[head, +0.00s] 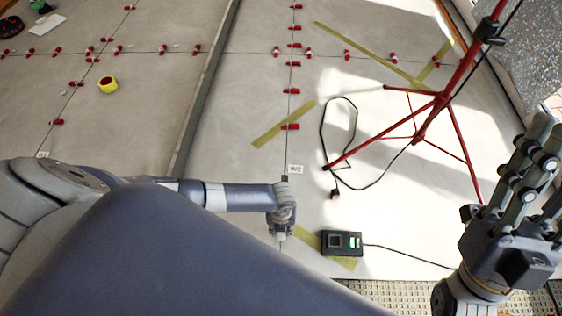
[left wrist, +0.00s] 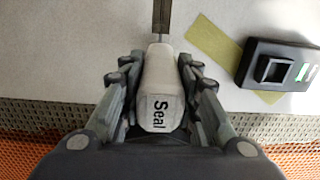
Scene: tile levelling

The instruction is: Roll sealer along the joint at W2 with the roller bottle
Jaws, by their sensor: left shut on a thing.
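The roller bottle (left wrist: 160,88) is white with a "Seal" label and sits between the fingers of my left gripper (left wrist: 158,80), which is shut on it. In the head view my left gripper (head: 283,218) is over the joint just below the W2 label (head: 295,169); the bottle is mostly hidden there. The joint (head: 288,145) runs up the picture from W2. My right gripper (head: 530,165) is at the right edge, fingers spread and empty, away from the joint.
A black device (head: 341,243) with a green display sits right of the joint, with a cable. A red tripod (head: 437,105) stands at the right. Red clips (head: 290,127) sit along the joints. Tape strips (head: 283,124) lie nearby.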

